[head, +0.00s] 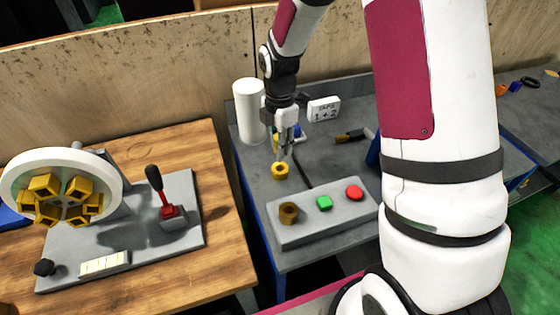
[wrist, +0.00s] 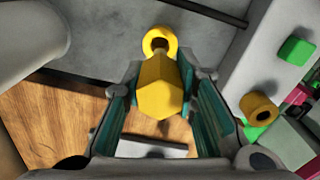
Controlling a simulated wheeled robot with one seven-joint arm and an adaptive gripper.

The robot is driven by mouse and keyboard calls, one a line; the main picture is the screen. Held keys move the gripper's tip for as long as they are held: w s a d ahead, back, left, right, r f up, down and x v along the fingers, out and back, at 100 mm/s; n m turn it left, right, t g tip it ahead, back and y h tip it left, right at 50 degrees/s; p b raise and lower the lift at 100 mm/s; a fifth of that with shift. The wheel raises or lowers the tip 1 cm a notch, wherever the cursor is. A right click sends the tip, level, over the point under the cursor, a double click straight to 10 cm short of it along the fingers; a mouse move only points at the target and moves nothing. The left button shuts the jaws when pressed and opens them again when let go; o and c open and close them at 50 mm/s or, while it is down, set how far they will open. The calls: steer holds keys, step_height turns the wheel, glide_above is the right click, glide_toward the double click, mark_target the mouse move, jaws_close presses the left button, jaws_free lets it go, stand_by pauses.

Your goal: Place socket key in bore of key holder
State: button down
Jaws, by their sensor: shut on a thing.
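The yellow socket key (wrist: 160,85) is held between the two fingers of my gripper (wrist: 162,112) in the wrist view. Its six-sided end faces the camera, and a yellow ring shows at its far end. In the head view my gripper (head: 285,152) points down over the grey bench, with the yellow ring (head: 280,171) just below its fingertips. The brass-coloured holder (head: 289,213) stands on the grey button box, in front of and slightly right of my gripper. Its open bore shows in the wrist view (wrist: 260,108). The key is apart from it.
The grey box (head: 335,225) also carries a green button (head: 324,203) and a red button (head: 354,192). A white cylinder (head: 249,110) stands behind left of my gripper. A wheel with yellow hexagonal pieces (head: 62,188) and a red-based lever (head: 172,214) stand on the wooden table.

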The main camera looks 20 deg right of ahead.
mark_target(280, 161)
steer(key=shift+f, duration=2.75)
steer(key=shift+f, duration=0.1)
steer(key=c, duration=1.3)
jaws_free()
